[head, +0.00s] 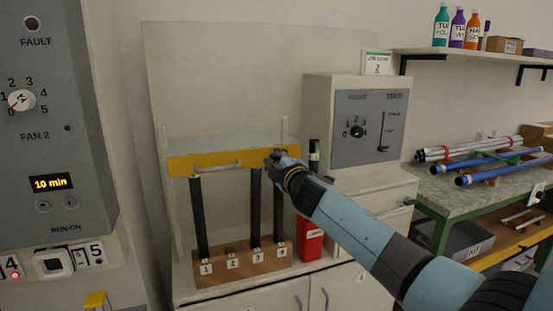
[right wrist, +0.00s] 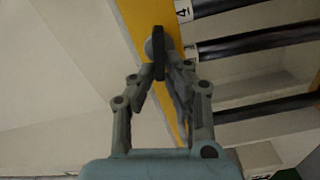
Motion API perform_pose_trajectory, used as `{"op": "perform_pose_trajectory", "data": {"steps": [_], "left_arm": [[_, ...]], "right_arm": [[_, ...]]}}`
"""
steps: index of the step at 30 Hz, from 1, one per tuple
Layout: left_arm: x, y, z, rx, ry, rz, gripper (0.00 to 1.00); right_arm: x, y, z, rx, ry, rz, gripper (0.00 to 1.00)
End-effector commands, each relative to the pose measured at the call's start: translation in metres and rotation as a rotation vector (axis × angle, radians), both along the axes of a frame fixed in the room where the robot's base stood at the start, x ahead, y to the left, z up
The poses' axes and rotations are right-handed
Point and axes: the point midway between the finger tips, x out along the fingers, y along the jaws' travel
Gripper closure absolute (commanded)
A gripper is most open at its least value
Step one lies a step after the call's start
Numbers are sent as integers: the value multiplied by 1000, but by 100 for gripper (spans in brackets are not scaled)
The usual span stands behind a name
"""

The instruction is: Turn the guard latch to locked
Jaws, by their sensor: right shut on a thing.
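The bar also shows in the right wrist view (right wrist: 128,13). The guard latch (right wrist: 158,42) is a small dark lever on a round grey pivot on this bar. My right gripper (head: 277,160) is at the bar's right end and hides most of the latch in the head view. In the right wrist view its fingers (right wrist: 160,72) are shut on the lever's near end. I cannot read any locked mark. My left gripper is out of view.
Black rods (head: 254,215) stand in a numbered wooden block (head: 215,278) behind the guard; slot 2 looks empty. A red container (head: 309,240) stands just right of it. A grey control box (head: 369,128) is behind my right arm. Tied rods (head: 470,145) lie on the right bench.

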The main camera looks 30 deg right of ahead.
Motion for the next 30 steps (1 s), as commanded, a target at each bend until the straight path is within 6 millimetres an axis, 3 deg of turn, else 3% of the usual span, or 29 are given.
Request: {"op": "perform_pose_trajectory", "data": {"steps": [12, 30], "left_arm": [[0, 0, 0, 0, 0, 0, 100], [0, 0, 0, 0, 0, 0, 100]], "right_arm": [[0, 1, -7, -217, 56, 1, 100], [-1, 1, -8, -261, 67, 1, 100]]}}
